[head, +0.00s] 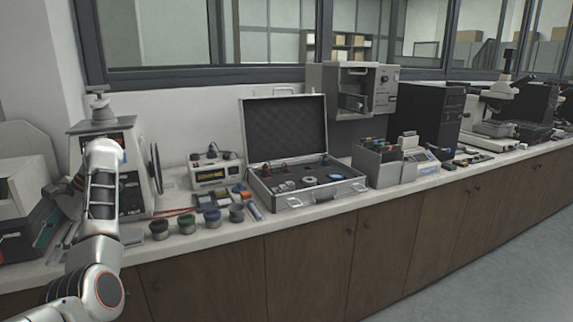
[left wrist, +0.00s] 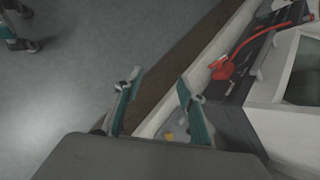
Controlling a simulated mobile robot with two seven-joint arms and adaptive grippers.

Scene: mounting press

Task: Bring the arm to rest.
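My left arm comes in from the lower left of the head view, reaching up in front of the mounting press (head: 131,190) and bending left. Its gripper is low beside the press, dark and partly hidden by the arm. In the left wrist view the left gripper (left wrist: 158,80) shows two teal-padded fingers spread apart. Nothing is between them; the counter edge and floor lie beyond.
On the counter (head: 215,240) are several small jars (head: 184,223), an open foam-lined case (head: 290,198) and a grey bin (head: 378,166). A red-handled item (left wrist: 222,70) lies near the gripper. A dark, teal-marked shape (left wrist: 14,32) at upper left is unclear. The floor is otherwise clear.

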